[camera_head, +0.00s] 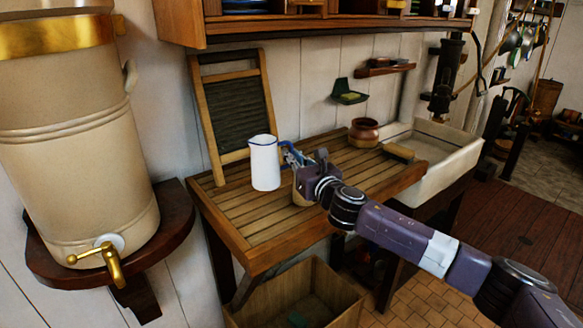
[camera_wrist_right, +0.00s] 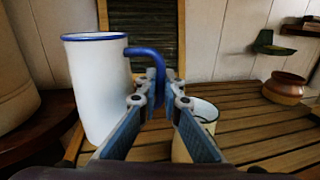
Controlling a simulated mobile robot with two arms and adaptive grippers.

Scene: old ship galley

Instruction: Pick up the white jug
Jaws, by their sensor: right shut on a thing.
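The white jug (camera_head: 265,164) has a blue rim and a blue handle. It is upright at the slatted wooden counter, left of my right gripper (camera_head: 294,156). In the right wrist view the jug (camera_wrist_right: 99,90) is at the left. The fingertips of my right gripper (camera_wrist_right: 160,92) are shut on its blue handle (camera_wrist_right: 147,56). I cannot tell whether the base touches the slats. My left gripper is not in view.
A cream cup with a blue rim (camera_wrist_right: 198,125) stands close under the right fingers. A washboard (camera_head: 234,105) leans behind the jug. A copper pot (camera_head: 364,132), a brush (camera_head: 398,152) and a sink (camera_head: 450,168) are to the right. A large dispenser (camera_head: 75,150) stands left.

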